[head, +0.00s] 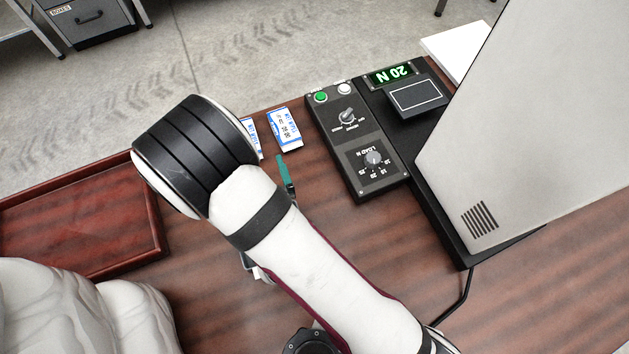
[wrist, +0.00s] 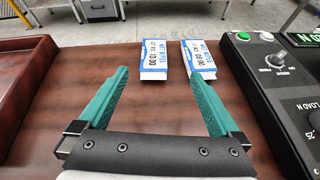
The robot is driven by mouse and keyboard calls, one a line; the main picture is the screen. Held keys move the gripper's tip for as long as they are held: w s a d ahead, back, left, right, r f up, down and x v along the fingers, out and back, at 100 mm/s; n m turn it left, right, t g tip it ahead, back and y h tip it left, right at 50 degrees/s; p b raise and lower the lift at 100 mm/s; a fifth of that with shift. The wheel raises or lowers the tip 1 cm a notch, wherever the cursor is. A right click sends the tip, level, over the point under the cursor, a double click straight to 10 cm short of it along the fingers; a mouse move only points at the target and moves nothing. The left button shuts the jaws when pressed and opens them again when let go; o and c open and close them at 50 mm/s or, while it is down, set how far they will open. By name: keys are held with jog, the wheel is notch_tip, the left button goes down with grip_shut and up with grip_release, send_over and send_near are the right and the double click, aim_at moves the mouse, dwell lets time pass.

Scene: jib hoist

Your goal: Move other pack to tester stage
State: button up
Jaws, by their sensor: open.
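Two white packs with blue labels lie side by side on the wooden table. In the wrist view the left pack (wrist: 154,60) is straight ahead of my gripper (wrist: 158,82), and the right pack (wrist: 199,60) lies to the right. In the head view the right pack (head: 285,129) is clear, while my arm partly hides the left pack (head: 254,136). My gripper is open and empty, its teal fingers apart and short of both packs; one finger shows in the head view. The tester stage (head: 418,97), a dark plate with a pale outline, looks empty.
A large grey panel (head: 510,130) rises at right. A red-brown wooden tray (head: 90,215) lies at left.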

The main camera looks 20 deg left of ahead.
jog(key=w+d+r+m+g+h, duration=0.15)
jog(key=w+d+m, duration=0.3)
jog(key=m, duration=0.55)
jog(key=w+d+r+m+g+h, duration=0.1)
jog(key=w+d+r+m+h, duration=0.3)
jog(key=m, duration=0.6)
jog(key=s+d+r+m+g, duration=0.2)
jog(key=s+d+r+m, duration=0.1)
jog(key=d+m, duration=0.5)
jog(key=s+d+r+m+g, duration=0.3)
jog(key=s+d+m, duration=0.3)
jog(key=m, duration=0.4)
jog(key=shift+s+d+r+m+h, duration=0.2)
jog(key=shift+d+r+m+h, duration=0.2)
jog(key=shift+d, duration=0.45)
jog(key=s+d+r+m+g, duration=0.1)
jog(key=s+m, duration=0.2)
jog(key=s+d+r+m+g, duration=0.1)
jog(key=s+d+m, duration=0.1)
jog(key=s+m, duration=0.1)
jog(key=s+d+r+m+g, duration=0.1)
jog(key=s+d+m, duration=0.1)
jog(key=s+m, duration=0.1)
jog(key=shift+r+m, duration=0.3)
jog(key=shift+m, duration=0.1)
jog(key=shift+a, duration=0.1)
